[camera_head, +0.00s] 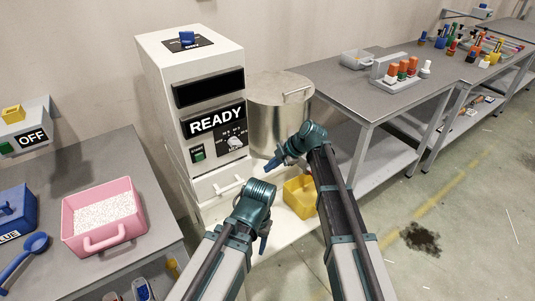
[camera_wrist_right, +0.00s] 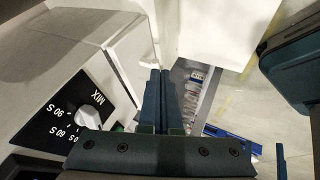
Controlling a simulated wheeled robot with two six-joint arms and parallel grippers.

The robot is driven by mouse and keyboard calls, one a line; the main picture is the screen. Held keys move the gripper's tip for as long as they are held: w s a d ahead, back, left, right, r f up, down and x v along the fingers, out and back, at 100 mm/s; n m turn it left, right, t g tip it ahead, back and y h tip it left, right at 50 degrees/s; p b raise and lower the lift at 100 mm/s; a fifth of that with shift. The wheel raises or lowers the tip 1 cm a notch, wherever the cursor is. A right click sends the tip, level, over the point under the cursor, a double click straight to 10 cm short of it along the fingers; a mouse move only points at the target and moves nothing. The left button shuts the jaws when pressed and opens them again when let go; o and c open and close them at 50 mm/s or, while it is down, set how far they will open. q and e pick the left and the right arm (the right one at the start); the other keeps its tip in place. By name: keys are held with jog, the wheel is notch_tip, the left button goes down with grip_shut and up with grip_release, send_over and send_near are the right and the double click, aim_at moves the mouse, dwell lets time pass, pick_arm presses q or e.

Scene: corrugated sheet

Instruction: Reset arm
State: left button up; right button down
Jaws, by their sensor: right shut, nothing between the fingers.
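My right gripper (camera_head: 272,164) is in front of the white machine (camera_head: 185,80), near its lower right side, and points left. In the right wrist view its two fingers (camera_wrist_right: 162,100) lie together with nothing between them. My left gripper (camera_head: 263,244) hangs low in front of the machine's base, pointing down; only a small part of its fingers shows, and whether they are apart is hidden. The machine's display reads READY, and its dial (camera_head: 235,142) also shows in the right wrist view (camera_wrist_right: 88,118).
A yellow bin (camera_head: 301,203) sits low between my arms, beside a large metal drum (camera_head: 276,125). A pink tub (camera_head: 75,235) of white granules stands on the left table. A grey bench (camera_head: 400,115) with several coloured bottles runs along the right. Open floor lies at right, with a dark stain.

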jog(key=s+d+f+m+g+h, duration=0.15)
jog(key=s+d+m+h, duration=0.25)
jog(key=s+d+m, duration=0.65)
jog(key=s+d+f+m+h, duration=0.3)
jog(key=s+d+m, duration=0.5)
jog(key=s+m, duration=0.4)
jog(key=s+a+r+n+h+p, duration=0.1)
jog(key=s+a+r+p, duration=0.4)
jog(key=a+r+p, duration=0.5)
jog(key=shift+s+a+r+n+g+h, duration=0.15)
jog(key=shift+a+r+n+g+h, duration=0.15)
jog(key=shift+n, duration=0.45)
